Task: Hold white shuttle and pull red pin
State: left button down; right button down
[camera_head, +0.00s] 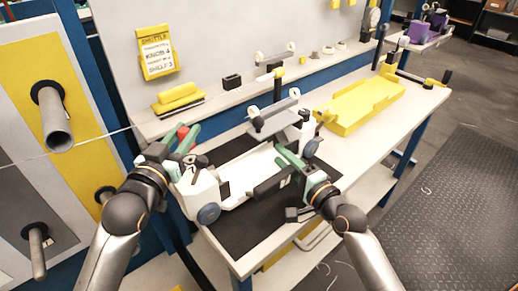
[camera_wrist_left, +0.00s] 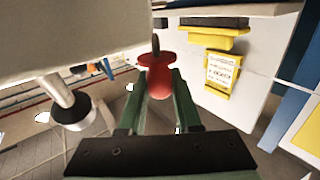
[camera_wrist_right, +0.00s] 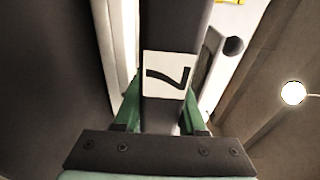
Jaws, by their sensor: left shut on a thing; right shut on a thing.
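The white shuttle (camera_head: 203,190) lies on a black mat (camera_head: 240,228) on the bench, with a blue-grey roller at its near end. My left gripper (camera_head: 180,140) is at its left end, shut on the red pin (camera_wrist_left: 157,76), which sits between the fingertips in the left wrist view. The red pin also shows in the head view (camera_head: 183,131). My right gripper (camera_head: 280,166) is at the shuttle's right side, shut on a dark bar with a white label (camera_wrist_right: 168,74) marked 7. The bar's far end is hidden.
A yellow tray (camera_head: 362,105) stands further right on the bench. A yellow block (camera_head: 178,96) and a small black box (camera_head: 232,81) lie along the back. Pegs stick out of the panel at left. A grey stand (camera_head: 273,118) rises behind the shuttle.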

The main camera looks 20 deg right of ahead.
aim_at(183, 130)
pick_arm(q)
jog(key=shift+r, duration=0.25)
jog(key=shift+r, duration=2.45)
pick_arm(e)
jog(key=shift+c, duration=2)
grip_release()
jog(key=v, duration=1.2)
jog(key=shift+a, duration=0.1)
